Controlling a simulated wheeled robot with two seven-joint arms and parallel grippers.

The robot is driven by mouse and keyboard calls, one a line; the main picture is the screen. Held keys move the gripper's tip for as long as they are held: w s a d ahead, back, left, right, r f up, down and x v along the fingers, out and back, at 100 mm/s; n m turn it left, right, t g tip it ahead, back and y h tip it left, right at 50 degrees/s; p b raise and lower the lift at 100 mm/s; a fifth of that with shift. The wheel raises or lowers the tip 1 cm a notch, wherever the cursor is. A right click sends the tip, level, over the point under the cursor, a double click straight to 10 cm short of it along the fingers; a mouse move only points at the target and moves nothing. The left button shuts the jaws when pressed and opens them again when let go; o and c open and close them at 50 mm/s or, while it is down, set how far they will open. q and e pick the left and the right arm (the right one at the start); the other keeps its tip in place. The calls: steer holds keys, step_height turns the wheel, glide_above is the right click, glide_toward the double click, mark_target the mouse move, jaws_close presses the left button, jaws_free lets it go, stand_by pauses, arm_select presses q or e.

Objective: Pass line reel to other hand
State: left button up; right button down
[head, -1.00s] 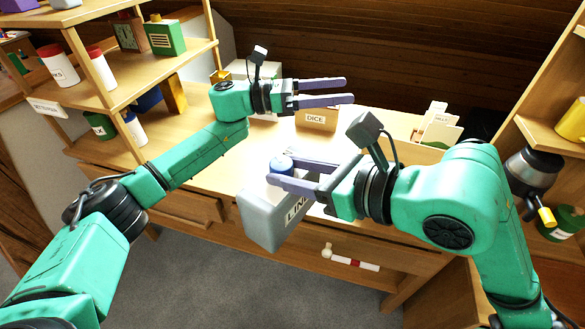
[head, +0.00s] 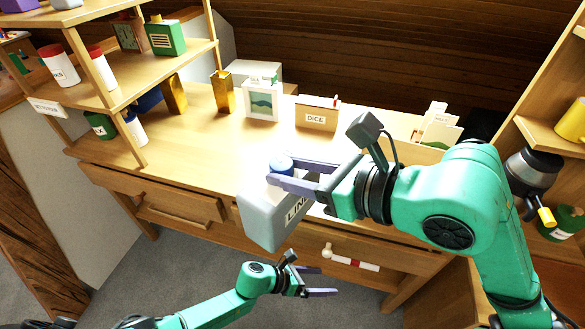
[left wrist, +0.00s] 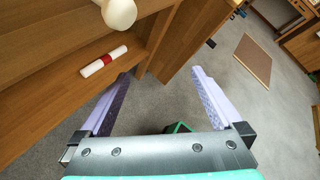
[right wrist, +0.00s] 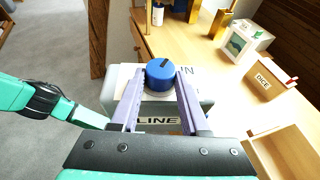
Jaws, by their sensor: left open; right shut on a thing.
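The line reel (head: 268,218) is a pale grey block with a LINE label and a blue knob on top. My right gripper (head: 270,174) is shut on it by the blue knob and holds it at the desk's front edge. In the right wrist view the fingers flank the knob (right wrist: 160,72), with the grey body (right wrist: 195,112) below. My left gripper (head: 328,281) is open and empty, low in front of the desk, below and right of the reel. The left wrist view shows nothing between its fingers (left wrist: 162,76).
The desk (head: 190,130) carries a DICE box (head: 317,115), a picture box (head: 262,101) and gold blocks (head: 222,92) at the back. Shelves stand on both sides. A drawer knob (head: 327,250) and a red-and-white roll (head: 355,263) are near my left gripper. Grey floor lies below.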

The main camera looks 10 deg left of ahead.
arm_select(q)
steer(key=s+a+f+n+y, duration=0.4)
steer(key=a+f+n, duration=0.35)
steer(key=n, duration=0.35)
steer(key=s+a+f+n+y, duration=0.4)
steer(key=a+f+n, duration=0.2)
steer(key=f+n, duration=0.4)
steer(key=s+a+f+n+g+y, duration=0.1)
steer(key=s+a+f+n, duration=0.1)
steer(key=s+a+n, duration=0.5)
steer(key=s+a+f+n+g+y, duration=0.2)
steer(key=s+a+n, duration=0.4)
steer(key=s+n, duration=0.6)
steer(key=shift+s+a+f+n, duration=0.25)
steer(key=shift+a+f+n, duration=0.15)
steer(key=shift+f+n, duration=0.45)
